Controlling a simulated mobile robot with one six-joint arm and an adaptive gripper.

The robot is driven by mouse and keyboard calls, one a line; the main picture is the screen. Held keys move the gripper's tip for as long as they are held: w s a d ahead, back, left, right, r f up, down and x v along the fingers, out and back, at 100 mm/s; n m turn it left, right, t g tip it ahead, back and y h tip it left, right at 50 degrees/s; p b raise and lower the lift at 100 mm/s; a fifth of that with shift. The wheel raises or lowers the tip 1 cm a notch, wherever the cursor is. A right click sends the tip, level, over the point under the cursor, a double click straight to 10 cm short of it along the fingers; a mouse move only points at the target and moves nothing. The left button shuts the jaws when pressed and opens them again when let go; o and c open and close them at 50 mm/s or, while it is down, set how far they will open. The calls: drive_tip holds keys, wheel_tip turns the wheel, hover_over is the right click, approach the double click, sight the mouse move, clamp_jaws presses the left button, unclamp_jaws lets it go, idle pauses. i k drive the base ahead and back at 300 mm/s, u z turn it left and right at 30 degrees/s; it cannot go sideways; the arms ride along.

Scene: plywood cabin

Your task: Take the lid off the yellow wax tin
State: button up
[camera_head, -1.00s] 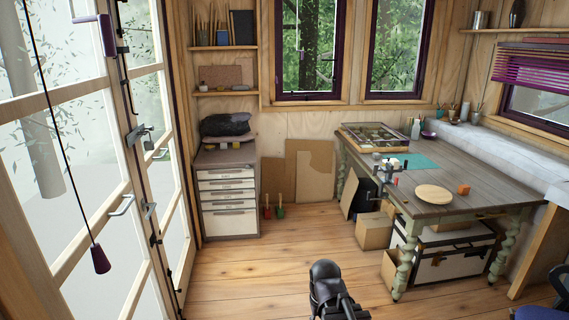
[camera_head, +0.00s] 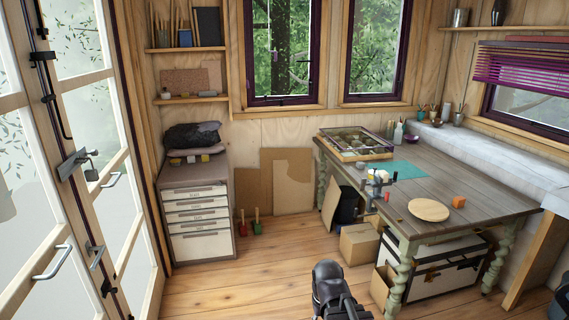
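A small yellow thing (camera_head: 205,158) sits at the front of the top of the grey drawer cabinet (camera_head: 192,172), below a dark folded bundle (camera_head: 192,136). It may be the yellow wax tin, but it is too small to make out a lid. A pale small thing and a dark one lie beside it. Part of my black arm shows at the bottom centre, over the floor and well apart from the cabinet. My gripper's fingers are not visible.
Glazed doors are left. The wooden floor (camera_head: 262,270) between cabinet and table is mostly clear.

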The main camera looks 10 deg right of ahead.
sight(375, 171)
drive_tip(key=z, duration=0.4)
drive_tip(key=i, duration=1.5)
drive_tip(key=z, duration=0.6)
drive_tip(key=k, duration=0.55)
drive_tip(key=u, duration=1.65)
